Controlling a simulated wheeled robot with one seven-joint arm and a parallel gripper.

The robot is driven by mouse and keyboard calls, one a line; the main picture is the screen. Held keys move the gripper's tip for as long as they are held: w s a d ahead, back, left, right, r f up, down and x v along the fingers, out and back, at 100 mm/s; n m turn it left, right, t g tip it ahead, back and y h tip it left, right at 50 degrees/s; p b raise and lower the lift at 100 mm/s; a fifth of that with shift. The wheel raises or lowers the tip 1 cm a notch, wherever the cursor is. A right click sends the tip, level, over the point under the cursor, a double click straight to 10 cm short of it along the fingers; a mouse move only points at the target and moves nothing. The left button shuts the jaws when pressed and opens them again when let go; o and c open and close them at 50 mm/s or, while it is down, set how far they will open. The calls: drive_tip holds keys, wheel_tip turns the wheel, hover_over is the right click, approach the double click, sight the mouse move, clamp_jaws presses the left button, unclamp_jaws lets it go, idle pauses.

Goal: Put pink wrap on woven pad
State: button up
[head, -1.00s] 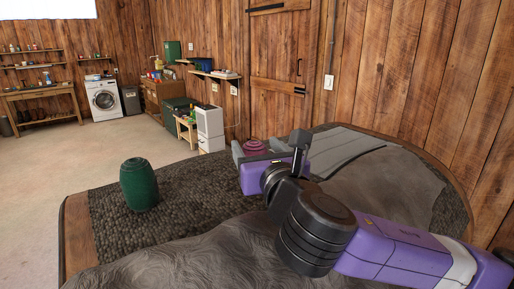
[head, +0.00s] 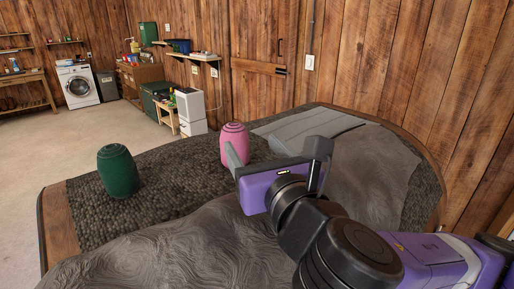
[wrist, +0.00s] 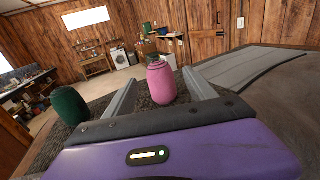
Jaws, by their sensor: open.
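The pink wrap (head: 236,138), a rounded upright roll with ringed top, stands on the dark, coarse woven surface (head: 180,190) covering the table. A flat light-grey folded pad (head: 300,127) lies to its right at the back; I cannot tell which of these two is the woven pad. My gripper (head: 273,147) is open and empty, just in front and to the right of the pink wrap. One finger overlaps the wrap's lower side in the head view. In the wrist view the pink wrap (wrist: 160,84) shows between the fingers, beyond the palm; contact cannot be told.
A green roll (head: 118,171) stands upright at the left of the table. A rumpled dark-grey cloth (head: 170,250) covers the front and reaches to the right under my arm. The woven surface between the two rolls is clear. A wooden wall is behind.

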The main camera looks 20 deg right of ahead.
drive_tip(key=p, duration=0.3)
drive_tip(key=shift+s+d+r, duration=0.15)
drive_tip(key=shift+s+d, duration=0.1)
drive_tip(key=shift+s, duration=0.05)
drive_tip(key=shift+s+p, duration=0.25)
drive_tip(key=shift+p, duration=0.9)
drive_tip(key=s+p, duration=0.1)
drive_tip(key=p, duration=0.1)
drive_tip(key=a+p, duration=0.1)
drive_tip(key=p, duration=0.1)
drive_tip(key=shift+s+a+r, duration=0.1)
drive_tip(key=shift+s+a, duration=0.1)
drive_tip(key=shift+s, duration=0.2)
